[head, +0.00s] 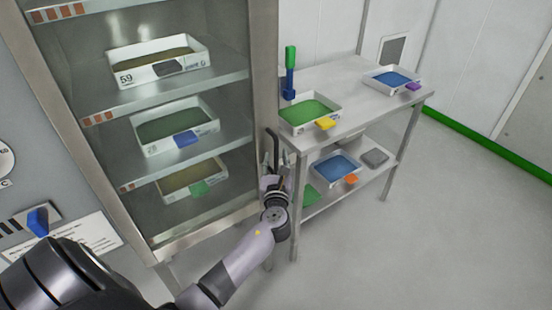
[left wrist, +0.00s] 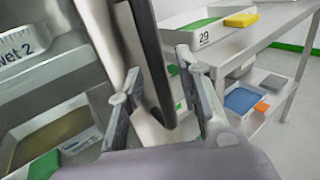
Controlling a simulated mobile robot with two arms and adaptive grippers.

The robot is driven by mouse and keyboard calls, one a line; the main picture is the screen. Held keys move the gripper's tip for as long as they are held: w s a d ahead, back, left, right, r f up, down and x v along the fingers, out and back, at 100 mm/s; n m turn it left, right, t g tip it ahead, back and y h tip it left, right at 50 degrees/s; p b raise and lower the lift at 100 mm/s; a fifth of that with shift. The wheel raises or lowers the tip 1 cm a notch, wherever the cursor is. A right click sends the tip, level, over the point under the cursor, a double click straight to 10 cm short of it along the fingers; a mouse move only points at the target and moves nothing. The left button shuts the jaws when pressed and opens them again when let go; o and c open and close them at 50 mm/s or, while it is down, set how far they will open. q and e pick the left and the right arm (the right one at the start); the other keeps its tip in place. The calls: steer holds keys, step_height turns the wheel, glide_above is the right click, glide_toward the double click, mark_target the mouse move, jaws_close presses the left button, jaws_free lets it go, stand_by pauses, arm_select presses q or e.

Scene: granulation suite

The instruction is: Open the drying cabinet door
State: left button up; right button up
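The drying cabinet (head: 258,100) fills the left of the head view. Its framed glass door (head: 218,222) looks shut, with trays showing behind the glass. A dark upright handle (head: 272,143) is on the door's right edge. My left gripper (head: 274,168) is at the lower part of this handle. My right gripper is not in view.
A steel two-level table (head: 350,92) stands close to the right of the handle, with several trays on it. A green and blue scoop-like tool (head: 290,72) stands upright at its left end. The floor (head: 440,230) at right is clear.

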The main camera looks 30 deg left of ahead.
arm_select(q)
steer(key=shift+w+a, duration=0.2)
steer(key=shift+w, duration=0.1)
steer(key=shift+c, duration=0.2)
jaws_close()
stand_by(0.6)
